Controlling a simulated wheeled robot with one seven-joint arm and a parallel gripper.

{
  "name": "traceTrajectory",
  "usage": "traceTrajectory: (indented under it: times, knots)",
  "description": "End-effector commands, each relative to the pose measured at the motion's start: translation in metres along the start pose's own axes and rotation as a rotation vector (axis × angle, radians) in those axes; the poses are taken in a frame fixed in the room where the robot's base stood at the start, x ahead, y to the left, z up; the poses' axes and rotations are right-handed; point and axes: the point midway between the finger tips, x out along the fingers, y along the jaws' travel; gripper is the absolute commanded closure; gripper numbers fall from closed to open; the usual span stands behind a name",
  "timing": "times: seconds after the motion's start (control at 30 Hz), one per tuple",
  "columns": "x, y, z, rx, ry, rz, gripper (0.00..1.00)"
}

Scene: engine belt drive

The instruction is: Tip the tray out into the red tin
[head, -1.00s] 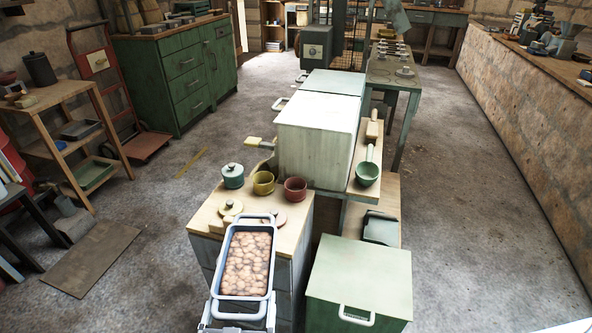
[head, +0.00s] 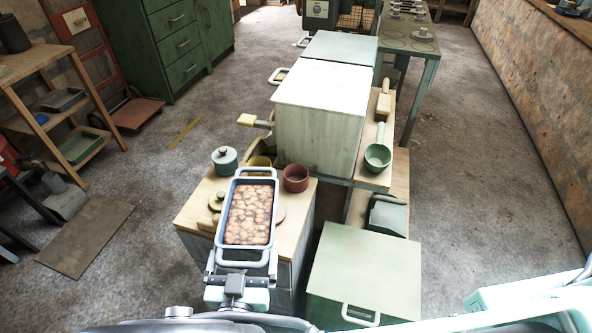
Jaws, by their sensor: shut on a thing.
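The tray (head: 249,215) is a grey-blue oblong pan with a loop handle at each end, full of brown lumpy pieces. My gripper (head: 240,277) is shut on its near handle. The tray looks roughly level and hangs in front of the wooden counter top, hiding part of it. The red tin (head: 296,178) is a small open round pot on the counter, just right of the tray's far end. The inside of the red tin looks empty, as far as I can see.
A big pale box (head: 320,115) rises behind the red tin. A green pan (head: 378,157) lies to the right. A pale green chest (head: 364,272) stands at front right.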

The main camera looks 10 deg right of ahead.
Motion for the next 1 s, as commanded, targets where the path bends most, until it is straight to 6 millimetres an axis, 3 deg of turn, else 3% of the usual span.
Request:
traceTrajectory:
  times: [0.53,0.9,1.0]
  knots:
    - [0.015,0.008,-0.025,0.091,-0.155,0.002,0.39]
    - [0.035,0.02,-0.059,0.184,-0.315,0.003,0.39]
    - [0.039,0.022,-0.06,0.202,-0.347,0.001,0.39]
